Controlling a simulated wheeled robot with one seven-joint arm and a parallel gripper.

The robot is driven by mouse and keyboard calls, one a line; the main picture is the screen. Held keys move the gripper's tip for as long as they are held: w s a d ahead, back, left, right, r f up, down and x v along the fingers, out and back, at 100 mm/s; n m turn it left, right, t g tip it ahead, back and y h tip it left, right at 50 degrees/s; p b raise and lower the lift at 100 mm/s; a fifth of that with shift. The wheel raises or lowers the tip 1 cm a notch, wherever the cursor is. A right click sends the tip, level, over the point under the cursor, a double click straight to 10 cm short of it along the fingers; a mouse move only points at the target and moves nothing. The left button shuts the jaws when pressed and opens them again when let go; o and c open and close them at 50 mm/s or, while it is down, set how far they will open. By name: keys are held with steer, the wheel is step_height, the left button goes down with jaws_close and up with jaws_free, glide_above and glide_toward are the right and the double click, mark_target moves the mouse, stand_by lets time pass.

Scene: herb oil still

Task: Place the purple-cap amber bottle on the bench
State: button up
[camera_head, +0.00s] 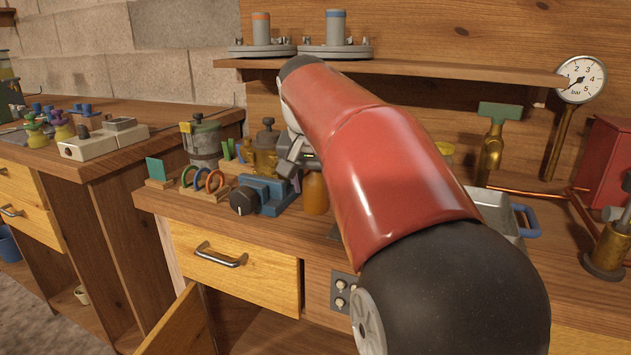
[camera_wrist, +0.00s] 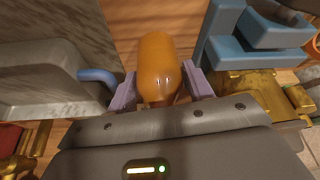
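An amber bottle (camera_head: 315,196) is upright at the bench (camera_head: 280,232), below my gripper (camera_head: 300,168) in the head view. Its base is at or just above the bench top; I cannot tell which. In the wrist view the orange-brown bottle (camera_wrist: 158,62) sits between the two lilac fingers of my gripper (camera_wrist: 160,88), which press close on both sides of it. Its cap is hidden by the gripper, so I cannot see the cap's colour.
A blue device with a black knob (camera_head: 246,200) is just left of the bottle, with a brass vessel (camera_head: 265,150) behind. A metal tray with a blue handle (camera_head: 500,215) is to the right. A shelf (camera_head: 440,73) runs above. A cupboard door (camera_head: 178,325) hangs open below.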

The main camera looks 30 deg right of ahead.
steer(key=shift+r, duration=0.1)
steer(key=shift+r, duration=0.2)
steer(key=p+v, duration=0.2)
steer(key=v, duration=1)
steer(key=s+a+f+n+y, duration=0.1)
steer(key=s+a+f+n, duration=0.1)
steer(key=s+f, duration=0.3)
steer(key=s+a+f+n+t+y, duration=0.1)
steer(key=s+a+f+n, duration=0.2)
steer(key=f, duration=0.9)
steer(key=s+a+f+n+t, duration=0.1)
steer(key=s+a+f+n, duration=0.1)
steer(key=s+a+f, duration=0.4)
step_height(320, 180, down, 4)
steer(key=s, duration=0.2)
steer(key=shift+s+a+r+n+y, duration=0.15)
steer(key=shift+s+n+y, duration=0.25)
steer(key=shift+c, duration=0.3)
